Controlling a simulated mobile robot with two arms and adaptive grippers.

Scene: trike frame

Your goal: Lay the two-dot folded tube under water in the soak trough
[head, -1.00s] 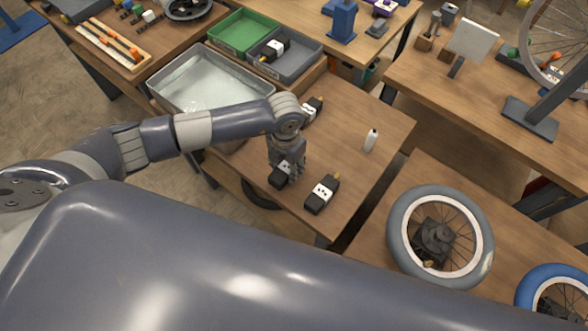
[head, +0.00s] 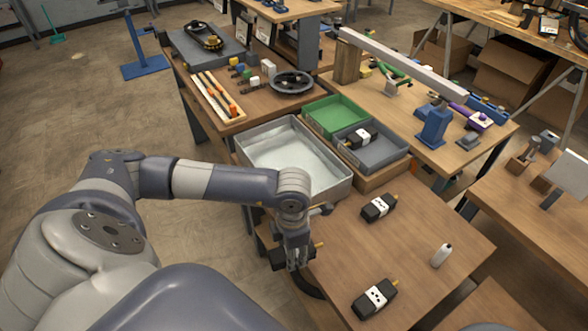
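The soak trough (head: 335,187) is a shallow metal tray of clear water, just beyond my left arm in the head view. My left gripper (head: 293,262) points down near the table's left edge, on the near side of the trough. It is shut on a black folded tube (head: 278,258); the tube's label dots cannot be read now. Another black folded tube with a white label (head: 378,207) lies on the table to the right, and one with a dotted label (head: 374,299) lies nearer. My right gripper is not in view.
A green bin (head: 335,115) and a grey bin (head: 385,155) holding another black tube (head: 360,138) stand right of the trough. A white bottle (head: 442,255) stands on the table (head: 415,225). The middle of the table is clear.

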